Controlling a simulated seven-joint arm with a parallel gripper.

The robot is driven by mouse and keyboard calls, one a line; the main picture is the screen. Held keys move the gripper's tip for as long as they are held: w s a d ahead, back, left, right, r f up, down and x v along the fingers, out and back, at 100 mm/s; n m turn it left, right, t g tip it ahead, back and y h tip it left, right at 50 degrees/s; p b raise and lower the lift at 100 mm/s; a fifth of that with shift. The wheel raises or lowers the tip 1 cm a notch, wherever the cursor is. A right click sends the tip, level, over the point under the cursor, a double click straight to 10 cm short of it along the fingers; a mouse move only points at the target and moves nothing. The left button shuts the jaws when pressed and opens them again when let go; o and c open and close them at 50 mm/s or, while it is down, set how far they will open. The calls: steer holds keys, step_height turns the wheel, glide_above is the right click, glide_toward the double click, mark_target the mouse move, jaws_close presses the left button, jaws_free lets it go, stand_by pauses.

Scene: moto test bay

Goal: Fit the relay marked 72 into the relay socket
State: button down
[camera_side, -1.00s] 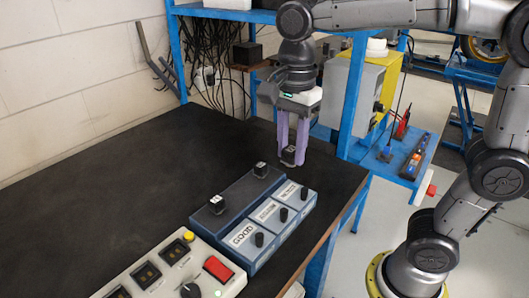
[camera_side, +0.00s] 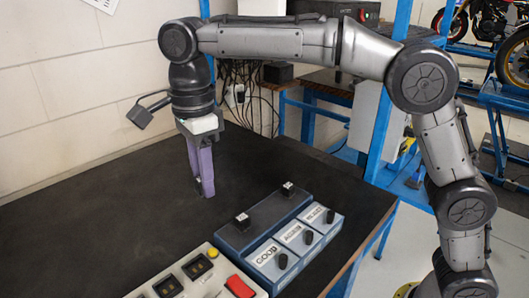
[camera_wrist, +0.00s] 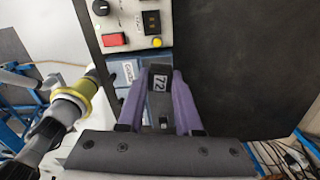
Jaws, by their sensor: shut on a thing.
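My gripper (camera_side: 207,192) has its purple fingers pointing down above the black table, left of the blue three-part box. It is shut on the relay marked 72 (camera_wrist: 160,84), a dark block with its white label facing the wrist camera. In the side view I cannot make the relay out between the fingers. The beige control box (camera_side: 222,282) stands at the front, with several black recesses (camera_side: 198,267) in its top. One recess (camera_wrist: 152,22) also shows in the wrist view, beyond the relay. I cannot tell which recess, if any, is the relay socket.
The blue box carries labels, black knobs and two dark relay-like blocks, one nearer (camera_side: 243,220) and one farther (camera_side: 289,189). The beige box has a red button (camera_side: 239,287) and a yellow button (camera_side: 213,253). The table left of them is bare.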

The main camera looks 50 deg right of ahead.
steer(key=shift+s+a+f+n, duration=0.2)
steer(key=shift+a+f+n, duration=0.15)
steer(key=shift+a+f, duration=1.7)
steer(key=shift+s+a+f+n, duration=0.25)
steer(key=shift+a+f+n, duration=0.15)
steer(key=shift+a+f, duration=1.65)
steer(key=shift+s+a+f+n, duration=0.2)
steer(key=shift+a+f+n, duration=0.15)
steer(key=shift+a+f, duration=1.7)
steer(key=shift+d+f, duration=0.2)
steer(key=shift+f, duration=0.3)
steer(key=shift+d+f, duration=0.15)
steer(key=shift+f, duration=0.35)
steer(key=c, duration=0.5)
jaws_free()
steer(key=shift+r, duration=0.1)
step_height(320, 180, up, 7)
